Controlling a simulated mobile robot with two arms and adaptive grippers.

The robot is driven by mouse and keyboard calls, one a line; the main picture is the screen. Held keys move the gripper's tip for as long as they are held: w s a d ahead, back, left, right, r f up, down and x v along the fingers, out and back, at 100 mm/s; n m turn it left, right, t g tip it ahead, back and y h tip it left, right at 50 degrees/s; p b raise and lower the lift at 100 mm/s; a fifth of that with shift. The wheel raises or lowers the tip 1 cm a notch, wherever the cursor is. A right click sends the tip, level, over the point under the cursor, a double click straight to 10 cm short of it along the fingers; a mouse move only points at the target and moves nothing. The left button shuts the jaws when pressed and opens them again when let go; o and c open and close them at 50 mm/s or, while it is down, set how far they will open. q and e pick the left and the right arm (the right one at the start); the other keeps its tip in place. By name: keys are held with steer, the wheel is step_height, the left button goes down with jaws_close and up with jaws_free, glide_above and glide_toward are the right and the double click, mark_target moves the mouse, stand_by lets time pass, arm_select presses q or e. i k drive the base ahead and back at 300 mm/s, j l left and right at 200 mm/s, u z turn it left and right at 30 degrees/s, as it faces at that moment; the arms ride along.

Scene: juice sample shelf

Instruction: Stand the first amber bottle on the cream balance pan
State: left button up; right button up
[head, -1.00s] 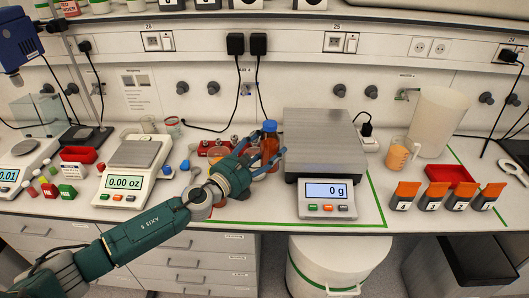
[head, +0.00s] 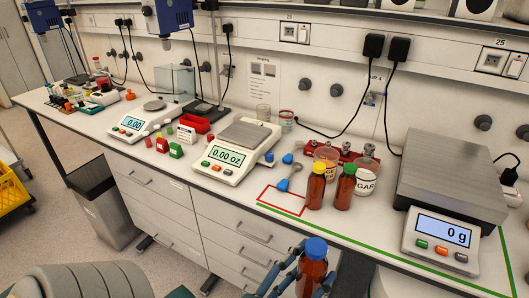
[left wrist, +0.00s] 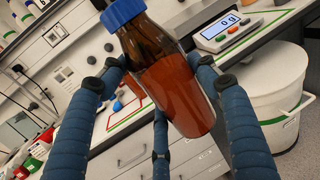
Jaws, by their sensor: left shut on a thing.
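My left gripper (head: 309,268) is shut on an amber bottle with a blue cap (head: 312,281), at the bottom of the head view, in front of the counter. In the left wrist view the bottle (left wrist: 172,88) looks tilted between the dark blue fingers, with red-brown liquid inside. The cream balance (head: 233,163) stands on the counter left of centre, up and left of the gripper. Its grey pan (head: 246,132) is empty and its display reads 0.00 oz. My right gripper is not in view.
Blue-ended spoon-like items lie by the square. A large grey scale (head: 452,182) reading 0 g stands at right.

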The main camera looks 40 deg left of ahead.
mark_target(245, 131)
steer(key=i+j+u, duration=0.15)
steer(key=u, duration=0.2)
steer(key=i+j+u, duration=0.1)
steer(key=u, duration=0.3)
steer(key=i+u, duration=0.2)
steer(key=u, duration=0.15)
